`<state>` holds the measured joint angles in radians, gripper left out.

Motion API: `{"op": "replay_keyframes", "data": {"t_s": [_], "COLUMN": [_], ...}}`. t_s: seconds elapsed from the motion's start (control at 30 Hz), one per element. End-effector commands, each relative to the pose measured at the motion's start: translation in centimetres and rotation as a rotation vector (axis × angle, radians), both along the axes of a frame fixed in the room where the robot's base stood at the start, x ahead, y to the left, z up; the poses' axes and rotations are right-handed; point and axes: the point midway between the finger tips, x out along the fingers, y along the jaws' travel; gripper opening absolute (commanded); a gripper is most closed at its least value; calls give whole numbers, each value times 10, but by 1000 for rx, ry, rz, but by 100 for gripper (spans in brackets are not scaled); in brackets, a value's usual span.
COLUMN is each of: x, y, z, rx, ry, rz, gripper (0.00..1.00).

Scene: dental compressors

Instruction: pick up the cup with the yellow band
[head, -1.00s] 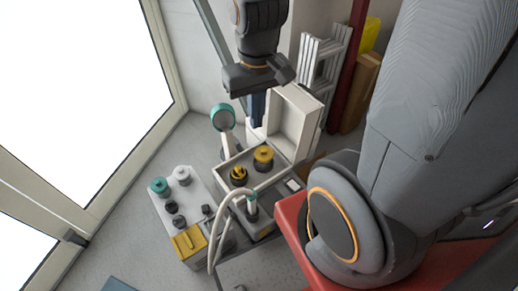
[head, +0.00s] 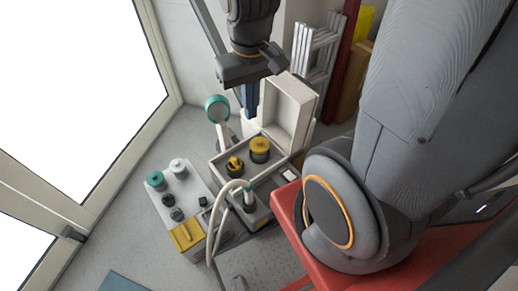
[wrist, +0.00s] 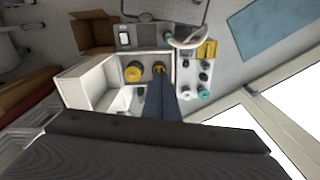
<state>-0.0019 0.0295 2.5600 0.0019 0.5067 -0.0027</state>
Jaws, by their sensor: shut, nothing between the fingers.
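Two dark round pieces with yellow stand in an open pale case (head: 222,166) in the head view. One is a wide cylinder with a yellow top (head: 259,150). The other is smaller, with a yellow piece on top (head: 235,164). I cannot tell for sure which is the cup with the yellow band. Both show in the wrist view: the wide one (wrist: 133,73) left of my fingertips, the smaller one (wrist: 159,67) just beyond them and partly hidden. My gripper (head: 249,114) is shut and empty, pointing down above the back of the case.
The case's raised lid (head: 289,106) stands close to the right of my gripper. A teal round-headed stand (head: 217,108) rises at its left. A curved white hose (head: 216,212) arches in front. A grey unit with a yellow panel (head: 186,235) and several knobs is at left.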

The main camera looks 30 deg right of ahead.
Motion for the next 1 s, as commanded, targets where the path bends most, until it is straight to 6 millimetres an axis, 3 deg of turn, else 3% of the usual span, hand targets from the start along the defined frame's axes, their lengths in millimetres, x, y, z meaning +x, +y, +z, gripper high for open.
{"op": "replay_keyframes", "data": {"t_s": [0.1, 0.27, 0.37, 0.6, 1.0], "x": [0, 8, 24, 81, 158], "y": [0, -3, -8, -35, -88], "z": [0, -11, -36, -127, -293], "rx": [0, 3, 8, 26, 44], "ry": [0, 1, 7, 20, 30], "rz": [0, -66, -220, -826, -1858], "gripper": [2, 29, 46, 82, 82]}}
